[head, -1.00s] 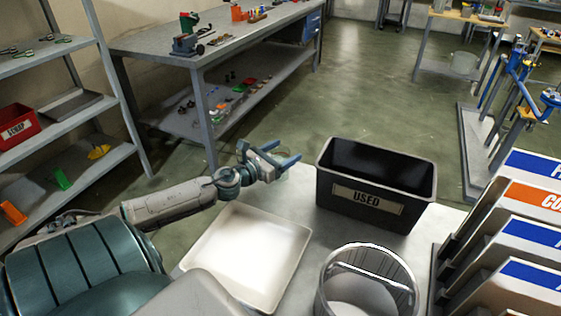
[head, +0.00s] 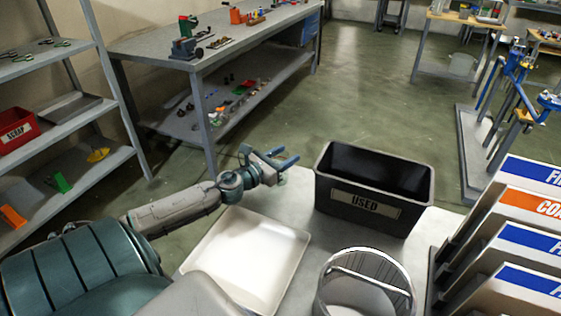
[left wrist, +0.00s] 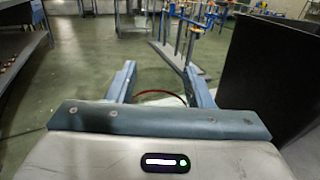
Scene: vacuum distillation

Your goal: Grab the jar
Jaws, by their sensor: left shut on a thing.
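A large clear cylindrical jar (head: 408,285) with a bright rim stands on the table at the bottom of the head view, cut off by the frame. My left gripper (head: 288,160) is up and to the left of it, beside the black bin and clear of the jar. In the left wrist view its two fingers (left wrist: 160,82) stand apart, shut on a hardly visible, see-through thing. A thin dark-red curved edge (left wrist: 160,92) shows between the fingers; I cannot tell what it belongs to. My right gripper is not in view.
A black bin (head: 330,188) marked USED stands right of my left gripper; its dark wall also shows in the left wrist view (left wrist: 270,75). A white tray (head: 243,258) lies below the gripper. Slanted labelled racks (head: 510,240) crowd the right. A shelf (head: 85,108) stands left.

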